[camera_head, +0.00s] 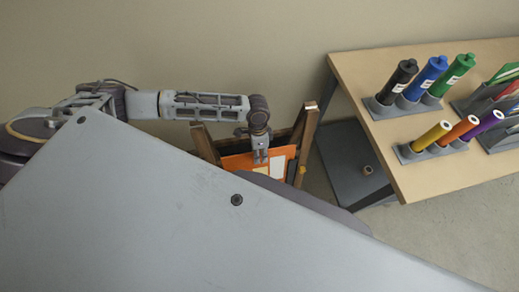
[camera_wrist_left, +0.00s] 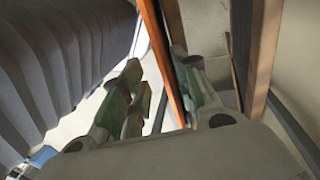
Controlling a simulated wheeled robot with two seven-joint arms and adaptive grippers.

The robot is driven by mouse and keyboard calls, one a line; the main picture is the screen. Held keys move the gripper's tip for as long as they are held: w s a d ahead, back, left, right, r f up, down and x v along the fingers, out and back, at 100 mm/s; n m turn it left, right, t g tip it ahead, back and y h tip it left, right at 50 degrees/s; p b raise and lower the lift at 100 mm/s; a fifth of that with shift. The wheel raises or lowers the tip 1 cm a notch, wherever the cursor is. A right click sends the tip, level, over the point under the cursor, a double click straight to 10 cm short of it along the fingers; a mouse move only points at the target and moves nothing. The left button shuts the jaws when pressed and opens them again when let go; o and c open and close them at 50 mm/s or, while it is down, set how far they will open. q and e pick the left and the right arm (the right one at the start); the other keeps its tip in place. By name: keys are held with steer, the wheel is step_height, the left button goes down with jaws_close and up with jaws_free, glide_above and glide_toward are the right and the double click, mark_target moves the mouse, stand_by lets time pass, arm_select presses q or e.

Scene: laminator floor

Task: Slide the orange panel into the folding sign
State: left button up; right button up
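The orange panel (camera_head: 277,162), with white patches on its face, stands between the wooden posts of the folding sign (camera_head: 303,132). Its lower part is hidden behind my own body. My left gripper (camera_head: 260,157) points down at the panel's top edge. In the left wrist view, the panel shows as a thin orange edge (camera_wrist_left: 163,55) between the two fingers of my left gripper (camera_wrist_left: 160,88). The fingers are apart, with a gap between the left finger and the panel; the right finger is close beside it. The sign's wooden post (camera_wrist_left: 263,55) stands to the right. My right gripper is out of view.
A wooden table (camera_head: 440,165) stands to the right, with several coloured tubes in grey holders (camera_head: 400,108) and a rack (camera_head: 490,100) at its right edge. A dark grey base plate (camera_head: 350,160) lies under the table. The wall is behind the sign.

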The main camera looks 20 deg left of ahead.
arm_select(q)
steer(key=shift+w+a, duration=0.1)
step_height(320, 180, up, 12)
steer(key=w+a, duration=0.1)
steer(key=shift+w+a+f, duration=0.15)
steer(key=shift+w, duration=0.2)
stand_by(0.4)
stand_by(0.7)
